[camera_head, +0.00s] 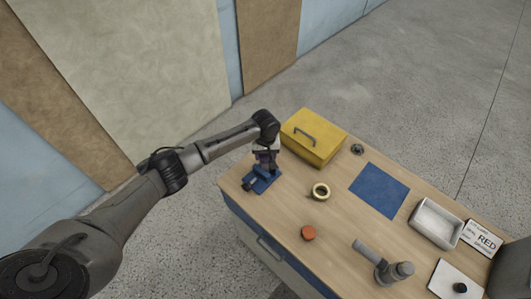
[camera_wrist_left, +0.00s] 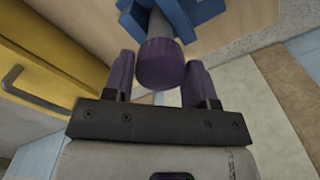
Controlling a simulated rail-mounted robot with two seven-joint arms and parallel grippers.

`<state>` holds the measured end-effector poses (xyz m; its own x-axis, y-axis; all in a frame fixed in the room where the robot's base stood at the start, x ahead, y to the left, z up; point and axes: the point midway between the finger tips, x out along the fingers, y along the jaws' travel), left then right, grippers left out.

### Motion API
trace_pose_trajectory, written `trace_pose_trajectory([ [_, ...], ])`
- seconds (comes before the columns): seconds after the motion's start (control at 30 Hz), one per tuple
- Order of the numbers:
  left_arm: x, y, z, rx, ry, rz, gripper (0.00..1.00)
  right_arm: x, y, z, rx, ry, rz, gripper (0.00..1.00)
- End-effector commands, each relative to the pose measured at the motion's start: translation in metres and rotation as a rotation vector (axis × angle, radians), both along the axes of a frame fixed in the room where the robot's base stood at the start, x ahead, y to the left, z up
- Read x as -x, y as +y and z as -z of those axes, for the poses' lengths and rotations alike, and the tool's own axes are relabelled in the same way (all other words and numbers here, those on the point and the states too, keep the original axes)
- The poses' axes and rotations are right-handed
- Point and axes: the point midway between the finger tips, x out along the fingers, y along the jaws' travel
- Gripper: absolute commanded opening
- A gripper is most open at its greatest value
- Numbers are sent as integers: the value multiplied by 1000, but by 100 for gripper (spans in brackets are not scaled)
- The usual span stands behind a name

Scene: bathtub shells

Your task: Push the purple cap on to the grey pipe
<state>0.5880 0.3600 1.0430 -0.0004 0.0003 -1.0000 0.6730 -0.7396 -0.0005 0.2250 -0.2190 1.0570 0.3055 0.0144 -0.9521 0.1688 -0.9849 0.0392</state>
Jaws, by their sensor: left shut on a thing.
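The purple cap (camera_wrist_left: 160,64) is between the two fingers of my left gripper (camera_wrist_left: 159,75), which is shut on it. The grey pipe (camera_wrist_left: 157,24) runs straight behind the cap, in line with it, and is held in a blue clamp (camera_wrist_left: 186,20). The cap covers the pipe's near end from this angle, so I cannot tell how far it sits on the pipe. In the head view, my left gripper (camera_head: 266,163) is over the blue clamp (camera_head: 262,181) at the table's far left corner.
A yellow toolbox (camera_head: 313,140) stands close beside the clamp. On the wooden table are a yellow tape roll (camera_head: 320,191), an orange disc (camera_head: 308,233), a blue mat (camera_head: 379,191), a white tray (camera_head: 435,224) and a grey fitting (camera_head: 390,270). The table's middle is mostly clear.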

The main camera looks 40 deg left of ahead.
Motion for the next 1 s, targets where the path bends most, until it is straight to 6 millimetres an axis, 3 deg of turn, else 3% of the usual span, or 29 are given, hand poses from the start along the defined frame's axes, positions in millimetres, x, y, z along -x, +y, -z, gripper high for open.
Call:
trace_pose_trajectory([
  [1.0,0,0,6,0,0,-1,30,0,2,-3,-8,-1,5,0],
])
